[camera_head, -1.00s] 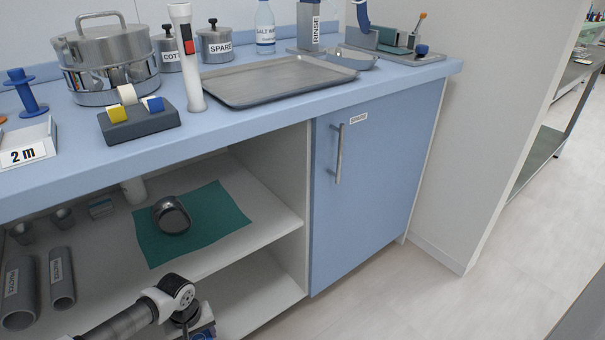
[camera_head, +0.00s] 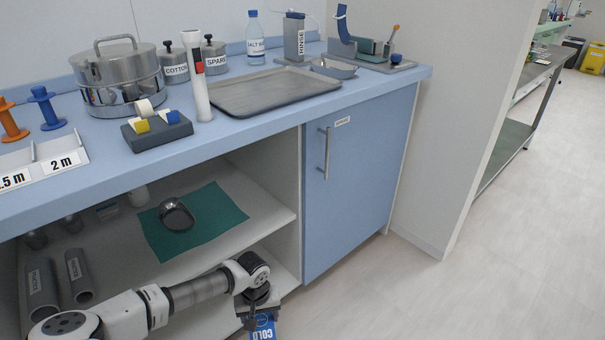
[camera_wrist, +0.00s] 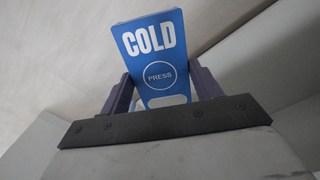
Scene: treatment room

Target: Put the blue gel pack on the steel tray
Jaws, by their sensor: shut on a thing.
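The blue gel pack (camera_head: 264,329), marked COLD, is held in my gripper (camera_head: 261,312) low in front of the cabinet. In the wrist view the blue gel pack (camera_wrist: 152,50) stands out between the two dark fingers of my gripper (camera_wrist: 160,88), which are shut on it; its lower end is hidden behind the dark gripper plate. The steel tray (camera_head: 270,92) is a shallow, empty grey tray lying on the blue counter. It is well above and behind my gripper.
A white flashlight (camera_head: 201,90) stands at the tray's left edge. A kidney dish (camera_head: 333,68) and a RINSE container (camera_head: 294,38) are at its right and back. The counter's front edge (camera_head: 300,118) overhangs an open shelf holding a green cloth (camera_head: 216,214) and a metal bowl (camera_head: 176,215).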

